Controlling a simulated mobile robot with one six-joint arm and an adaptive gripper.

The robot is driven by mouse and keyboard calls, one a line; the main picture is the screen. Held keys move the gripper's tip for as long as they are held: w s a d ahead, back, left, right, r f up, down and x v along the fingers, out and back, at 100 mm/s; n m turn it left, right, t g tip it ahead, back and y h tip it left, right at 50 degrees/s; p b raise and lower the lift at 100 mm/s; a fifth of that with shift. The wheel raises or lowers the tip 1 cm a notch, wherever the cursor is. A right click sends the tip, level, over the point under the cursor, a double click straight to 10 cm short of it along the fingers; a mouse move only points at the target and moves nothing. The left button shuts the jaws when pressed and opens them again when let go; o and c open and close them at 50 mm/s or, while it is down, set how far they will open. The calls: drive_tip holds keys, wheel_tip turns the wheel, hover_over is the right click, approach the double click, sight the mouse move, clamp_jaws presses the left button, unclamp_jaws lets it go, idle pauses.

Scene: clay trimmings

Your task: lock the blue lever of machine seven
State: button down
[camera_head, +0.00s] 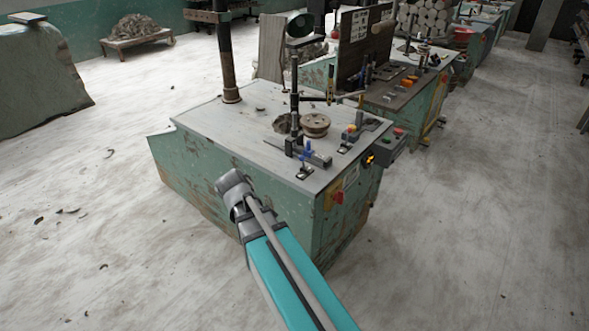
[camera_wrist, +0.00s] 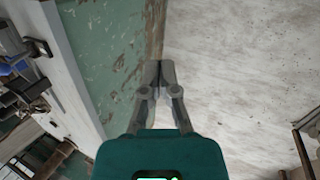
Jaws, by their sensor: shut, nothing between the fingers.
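A green machine (camera_head: 240,125) with a worn grey top stands in the middle of the head view. A small blue lever (camera_head: 308,148) stands upright on a bracket near its front right edge; whether it is locked cannot be told. Blue parts (camera_wrist: 20,67) also show at the left edge of the wrist view. An orange display (camera_head: 370,160) glows on the machine's corner; I cannot read its number. My gripper (camera_wrist: 159,74) is shut and empty, beside the machine's green side and apart from the blue parts. I cannot make out its fingers in the head view.
A round wooden wheel (camera_head: 316,122), an upright post and a button box (camera_head: 392,140) are close to the lever. A dark column (camera_head: 227,50) rises from the machine's back. A second machine (camera_head: 400,95) stands behind. The floor (camera_head: 480,210) at right is clear.

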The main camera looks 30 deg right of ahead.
drive_tip(key=w+d+r+n+t+h+b, duration=0.1)
drive_tip(key=w+d+n+h+b, duration=0.3)
drive_tip(key=w+n, duration=0.3)
drive_tip(key=w+d+r+n+t+h+b, duration=0.1)
drive_tip(key=w+d+n+h+b, duration=0.3)
drive_tip(key=w+n, duration=0.3)
drive_tip(key=shift+w+d+t+h, duration=0.3)
drive_tip(key=shift+w+d+h, duration=0.3)
drive_tip(key=shift+w+d, duration=0.35)
drive_tip(key=shift+f, duration=0.1)
drive_tip(key=b, duration=0.2)
approach(303, 162)
drive_tip(key=w+f+x, duration=0.1)
drive_tip(key=x, duration=0.4)
drive_tip(key=shift+s+d+r, duration=0.15)
drive_tip(key=shift+d+r, duration=0.1)
drive_tip(key=shift+d, duration=0.05)
